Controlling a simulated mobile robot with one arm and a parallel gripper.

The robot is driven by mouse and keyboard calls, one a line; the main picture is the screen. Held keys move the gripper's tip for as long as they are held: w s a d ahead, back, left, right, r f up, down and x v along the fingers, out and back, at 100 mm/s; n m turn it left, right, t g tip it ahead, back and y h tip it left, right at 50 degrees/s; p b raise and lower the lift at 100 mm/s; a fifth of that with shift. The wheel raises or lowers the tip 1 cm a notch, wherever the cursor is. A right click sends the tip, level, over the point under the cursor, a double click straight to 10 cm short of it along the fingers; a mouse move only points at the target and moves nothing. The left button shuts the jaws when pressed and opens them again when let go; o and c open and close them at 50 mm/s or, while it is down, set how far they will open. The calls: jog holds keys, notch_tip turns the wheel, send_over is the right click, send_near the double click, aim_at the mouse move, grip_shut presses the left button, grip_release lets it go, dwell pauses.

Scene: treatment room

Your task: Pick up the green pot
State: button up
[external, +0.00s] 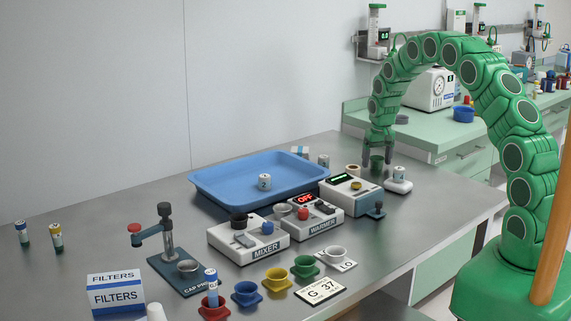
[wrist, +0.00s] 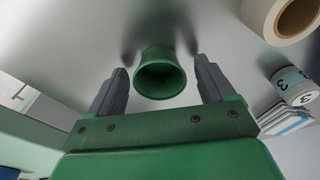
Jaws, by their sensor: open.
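The green pot (wrist: 160,78) stands on the metal table, its open mouth facing the wrist camera. In the external view the green pot (external: 377,164) is at the table's back right, just below my gripper (external: 377,156). My gripper (wrist: 161,72) is open, with one dark finger on each side of the pot. Gaps show between the fingers and the pot in the wrist view. The fingers partly cover the pot's sides in the external view.
A tape roll (wrist: 283,16) and a white labelled jar (wrist: 294,86) are close on the right in the wrist view. A blue tray (external: 215,184), the warmer (external: 315,217) and the mixer (external: 248,236) stand nearby. A green cup (external: 305,266) sits at the front.

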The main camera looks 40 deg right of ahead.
jog(key=shift+f, duration=0.25)
jog(key=c, duration=1)
jog(key=shift+r, duration=0.1)
jog(key=shift+c, duration=0.2)
jog(key=shift+r, duration=0.2)
notch_tip(320, 180, up, 3)
jog(key=shift+s, duration=0.1)
jog(key=s+a+r, duration=0.4)
jog(key=s+r, duration=0.5)
jog(key=s, duration=0.4)
jog(key=shift+r, duration=0.25)
